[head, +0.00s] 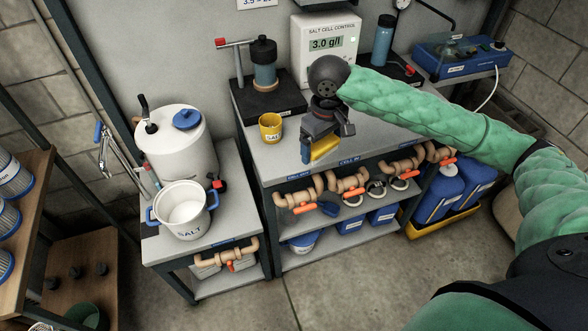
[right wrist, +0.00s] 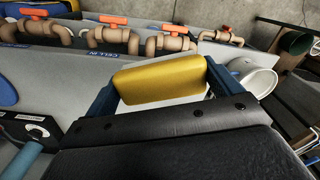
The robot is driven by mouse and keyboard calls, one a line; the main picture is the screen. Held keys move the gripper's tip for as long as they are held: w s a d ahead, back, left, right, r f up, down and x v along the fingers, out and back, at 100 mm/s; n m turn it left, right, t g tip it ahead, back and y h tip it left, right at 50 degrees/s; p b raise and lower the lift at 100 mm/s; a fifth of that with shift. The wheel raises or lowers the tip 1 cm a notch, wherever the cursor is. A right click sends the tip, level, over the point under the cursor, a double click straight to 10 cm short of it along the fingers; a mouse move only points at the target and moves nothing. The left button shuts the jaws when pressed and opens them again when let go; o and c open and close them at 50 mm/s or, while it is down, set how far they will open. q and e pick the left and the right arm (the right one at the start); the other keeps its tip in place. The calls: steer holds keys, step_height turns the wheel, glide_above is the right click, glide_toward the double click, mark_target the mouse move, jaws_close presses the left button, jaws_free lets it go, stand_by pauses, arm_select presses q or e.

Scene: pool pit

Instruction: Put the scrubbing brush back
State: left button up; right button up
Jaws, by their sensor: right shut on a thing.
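My right gripper (head: 313,152) is over the front part of the grey bench, left of its middle, pointing down. Its blue fingers are shut on a yellow block-like piece (head: 325,147), which I take to be the scrubbing brush. In the right wrist view the yellow piece (right wrist: 160,79) spans the gap between both fingers (right wrist: 158,85). No bristles show, and its underside is hidden. I cannot tell whether it touches the bench. My left gripper is out of view.
A yellow salt cup (head: 270,128) stands just left of the gripper. A black pad with a pump (head: 263,65) and the salt cell control box (head: 325,45) are behind. Pipes with orange valves (head: 347,182) run below the front edge. A white salt pot (head: 184,212) stands on the lower left bench.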

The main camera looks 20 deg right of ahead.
steer(key=shift+s+a+f, duration=0.1)
steer(key=shift+s+a, duration=0.1)
steer(key=shift+a, duration=0.05)
steer(key=shift+w+a+f, duration=0.1)
steer(key=shift+w+a, duration=0.15)
steer(key=p, duration=0.4)
glide_above(293, 158)
step_height(293, 158, down, 7)
steer(key=shift+a+r, duration=0.1)
steer(key=shift+r, duration=0.1)
steer(key=shift+f+p, duration=0.5)
steer(key=shift+f, duration=0.2)
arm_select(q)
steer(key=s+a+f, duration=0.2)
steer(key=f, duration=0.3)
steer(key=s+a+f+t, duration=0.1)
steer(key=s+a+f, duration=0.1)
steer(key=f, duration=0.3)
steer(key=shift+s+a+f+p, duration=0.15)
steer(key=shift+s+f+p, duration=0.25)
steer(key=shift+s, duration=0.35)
arm_select(e)
steer(key=shift+f, duration=1.35)
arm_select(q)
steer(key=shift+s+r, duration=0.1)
arm_select(e)
steer(key=shift+f, duration=0.1)
steer(key=o, duration=0.7)
steer(key=shift+o, duration=0.2)
